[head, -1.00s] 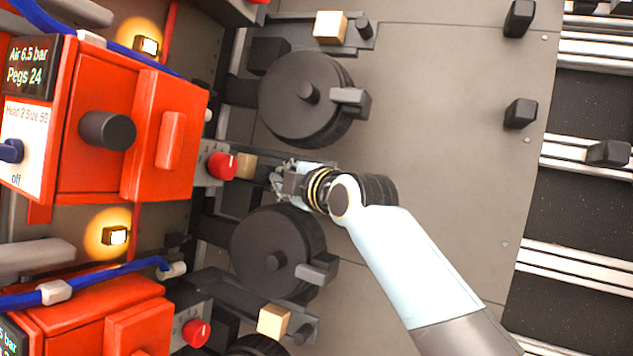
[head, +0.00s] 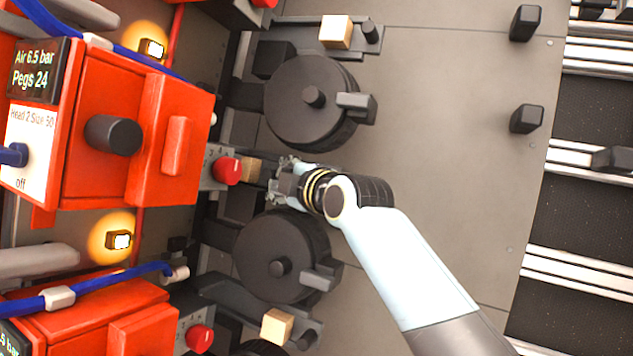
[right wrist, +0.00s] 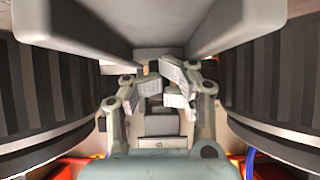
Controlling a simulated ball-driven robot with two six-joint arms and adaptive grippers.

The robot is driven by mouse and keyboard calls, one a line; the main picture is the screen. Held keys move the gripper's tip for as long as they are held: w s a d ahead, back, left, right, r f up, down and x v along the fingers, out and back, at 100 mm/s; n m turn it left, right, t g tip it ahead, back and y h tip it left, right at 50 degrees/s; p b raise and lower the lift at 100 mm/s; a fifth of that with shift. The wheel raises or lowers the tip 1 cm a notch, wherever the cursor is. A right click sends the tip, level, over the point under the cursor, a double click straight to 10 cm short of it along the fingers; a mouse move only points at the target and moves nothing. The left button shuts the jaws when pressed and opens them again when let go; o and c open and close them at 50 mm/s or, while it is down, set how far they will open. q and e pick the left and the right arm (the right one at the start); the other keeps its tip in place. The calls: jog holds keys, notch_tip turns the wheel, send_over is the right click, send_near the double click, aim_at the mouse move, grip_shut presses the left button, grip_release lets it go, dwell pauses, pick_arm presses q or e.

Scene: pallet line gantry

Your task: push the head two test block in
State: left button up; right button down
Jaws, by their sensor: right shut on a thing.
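The head two test block (head: 251,168) is a small wooden cube beside the red button (head: 228,171) of the red head two unit (head: 150,140). It sits much closer to its button than the neighbouring blocks do to theirs. My right gripper (head: 279,180) is just right of the block, where neighbouring slides carry a dark peg handle. The gripper is shut on that handle, which its fingers hide. In the right wrist view the fingers (right wrist: 167,80) are close together; the held part is not clear. Whether the fingers touch the block cannot be told. My left gripper is not in view.
Dark round drums (head: 312,97) and (head: 281,258) flank the gripper closely above and below. Other wooden blocks (head: 336,32) and (head: 277,326) stand farther out on their slides. The grey floor (head: 440,120) to the right is open, with dark posts (head: 527,118).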

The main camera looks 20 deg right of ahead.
jog(key=shift+s+d+r, duration=0.1)
jog(key=shift+s+r, duration=0.2)
jog(key=shift+r, duration=0.15)
jog(key=shift+s+d+f+p, duration=0.2)
jog(key=shift+s+d+p, duration=0.05)
jog(key=shift+s+d, duration=0.4)
jog(key=shift+s+d+f+p, duration=0.15)
jog(key=shift+s+d+p, duration=0.05)
jog(key=shift+s+d, duration=1)
jog(key=shift+s, duration=0.05)
jog(key=shift+f, duration=0.1)
